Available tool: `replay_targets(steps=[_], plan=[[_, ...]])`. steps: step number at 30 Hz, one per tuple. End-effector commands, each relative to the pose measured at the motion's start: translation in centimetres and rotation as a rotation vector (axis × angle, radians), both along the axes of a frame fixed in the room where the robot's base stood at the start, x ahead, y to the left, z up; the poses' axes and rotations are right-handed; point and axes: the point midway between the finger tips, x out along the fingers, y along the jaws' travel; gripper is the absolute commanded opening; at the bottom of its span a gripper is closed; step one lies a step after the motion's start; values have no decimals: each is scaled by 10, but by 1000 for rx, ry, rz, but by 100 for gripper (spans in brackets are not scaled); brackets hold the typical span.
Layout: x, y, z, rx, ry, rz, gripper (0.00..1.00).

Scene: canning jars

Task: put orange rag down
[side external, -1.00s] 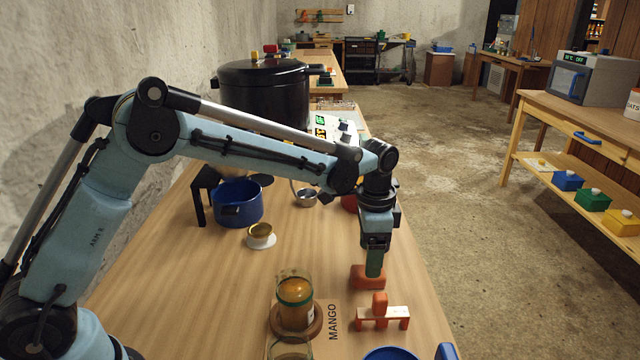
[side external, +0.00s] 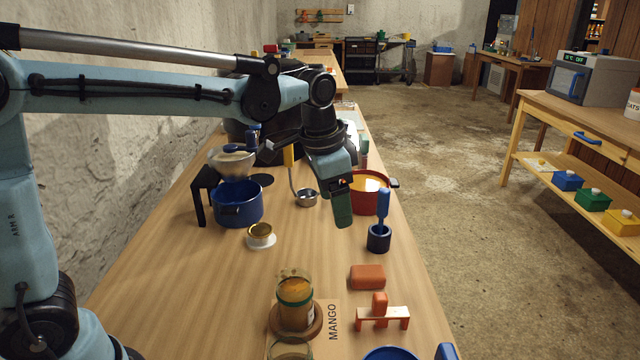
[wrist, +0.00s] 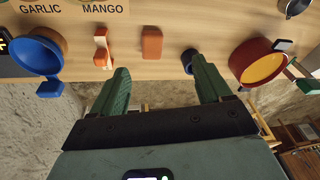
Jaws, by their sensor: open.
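The orange rag (side external: 367,277) is a folded block lying on the wooden table, behind a small bench with an orange piece on it. It also shows in the wrist view (wrist: 152,43), upper middle, beyond the fingertips. My gripper (side external: 342,208) is raised above the table, behind the rag and near the red pot. In the wrist view my gripper (wrist: 160,80) has its two green fingers spread wide with nothing between them. The rag is apart from the fingers.
A red pot (side external: 371,198) with orange contents and a dark holder with a blue-handled tool (side external: 379,238) stand near the gripper. A jar (side external: 295,300) on a wooden round, a MANGO label (side external: 333,322) and the small bench (side external: 383,312) are in front. A blue pot (side external: 237,203) stands left.

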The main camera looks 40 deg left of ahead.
Motion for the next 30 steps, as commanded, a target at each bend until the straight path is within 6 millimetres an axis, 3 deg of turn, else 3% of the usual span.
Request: replay_targets(steps=[7,15,21,30], plan=[[-56,29,4,-59,-150,194,77],[-109,51,-16,-133,-306,384,77],[-129,59,-32,-173,-378,468,77],[-133,61,-37,-183,-396,489,77]])
